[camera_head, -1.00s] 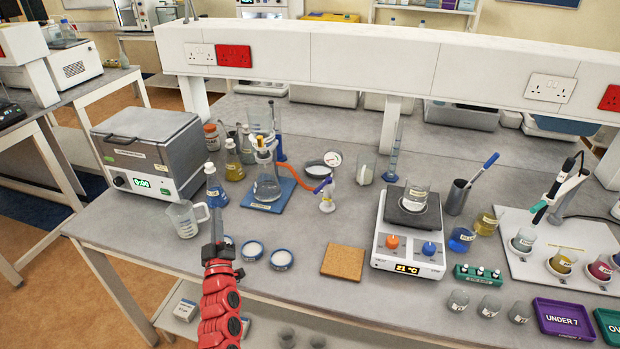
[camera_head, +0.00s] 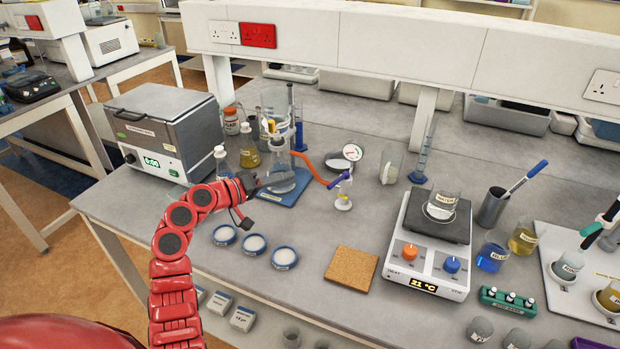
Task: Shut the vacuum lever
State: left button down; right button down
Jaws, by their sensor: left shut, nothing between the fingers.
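The vacuum lever (camera_head: 338,181) is a small purple-blue handle on top of a white valve stand (camera_head: 344,197) near the middle of the bench. It slants up to the right. An orange hose (camera_head: 312,169) runs from the glass flask (camera_head: 280,170) on its blue base to this valve. My left gripper (camera_head: 286,182) is shut and empty. It points right in front of the flask, left of the lever and apart from it in the picture. It hides the lower part of the flask. My right gripper is not in view.
A pressure gauge (camera_head: 352,152) stands just behind the valve. A hot plate (camera_head: 428,250) with a beaker stands to the right. A cork mat (camera_head: 351,275) and several round dishes (camera_head: 254,245) lie in front. Bench between the dishes and valve is clear.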

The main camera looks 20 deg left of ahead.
aim_at(338, 181)
pick_arm(q)
jog(key=w+d+f+p, duration=0.3)
jog(key=w+d, duration=0.3)
jog(key=d, duration=0.2)
jog(key=shift+w+f+p, duration=0.25)
jog(key=shift+w+p, duration=0.1)
jog(key=shift+p, duration=0.4)
